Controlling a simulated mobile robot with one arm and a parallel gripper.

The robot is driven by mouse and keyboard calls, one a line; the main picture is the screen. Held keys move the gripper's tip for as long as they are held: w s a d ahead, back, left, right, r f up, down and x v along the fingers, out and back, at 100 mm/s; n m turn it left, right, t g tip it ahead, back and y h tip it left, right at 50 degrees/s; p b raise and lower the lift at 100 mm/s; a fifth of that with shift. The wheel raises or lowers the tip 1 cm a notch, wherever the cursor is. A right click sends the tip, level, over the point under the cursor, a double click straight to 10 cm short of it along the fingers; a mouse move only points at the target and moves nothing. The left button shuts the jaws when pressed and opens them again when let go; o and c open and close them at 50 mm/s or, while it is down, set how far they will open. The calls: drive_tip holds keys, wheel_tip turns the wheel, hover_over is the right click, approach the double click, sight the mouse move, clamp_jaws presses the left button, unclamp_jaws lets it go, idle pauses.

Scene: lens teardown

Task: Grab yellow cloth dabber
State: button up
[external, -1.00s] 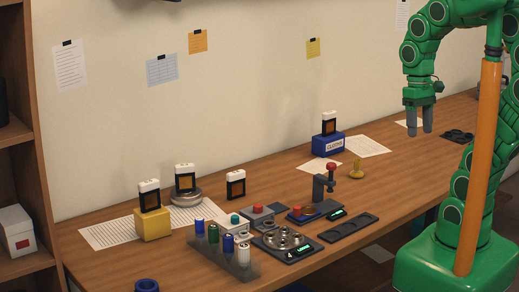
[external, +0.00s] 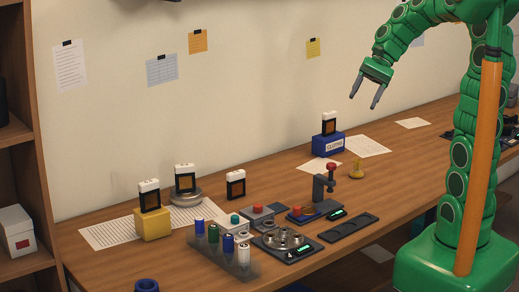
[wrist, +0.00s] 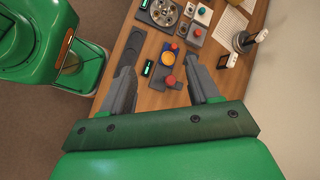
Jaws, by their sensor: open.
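I cannot make out the yellow piece for certain in the wrist view.
A press with a red knob (external: 331,168) stands left of the yellow piece. A dark tray (external: 348,228) lies in front, with a silver round fixture (external: 284,240) and a battery rack (external: 225,252) further left. Papers (external: 368,146) lie behind. The table right of the yellow piece is mostly clear.

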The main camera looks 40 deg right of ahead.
drive_tip(key=w+d+f+m+t+y, duration=0.1)
drive_tip(key=w+d+m+t, duration=0.1)
drive_tip(key=w+d+m, duration=0.45)
drive_tip(key=w+d+f+m+t+y, duration=0.1)
drive_tip(key=w+d+m+t, duration=0.25)
drive_tip(key=d, duration=0.65)
drive_tip(key=w+d+f+m+t+y, duration=0.1)
drive_tip(key=w+d+m+t+y, duration=0.1)
drive_tip(key=w+d+m, duration=0.35)
drive_tip(key=n, duration=0.2)
approach(352, 173)
drive_tip(key=shift+w+a+r+h, duration=0.15)
drive_tip(key=shift+w+a+r, duration=0.2)
drive_tip(key=shift+r, duration=0.2)
drive_tip(key=shift+w+a+r+h, duration=0.15)
drive_tip(key=shift+w+a+r, duration=0.15)
drive_tip(key=shift+a+r, duration=0.2)
drive_tip(key=shift+a+f, duration=0.1)
drive_tip(key=shift+f, duration=0.3)
drive_tip(key=shift+x, duration=3.8)
drive_tip(key=shift+r, duration=0.1)
drive_tip(key=c, duration=1)
drive_tip(key=shift+r, duration=0.1)
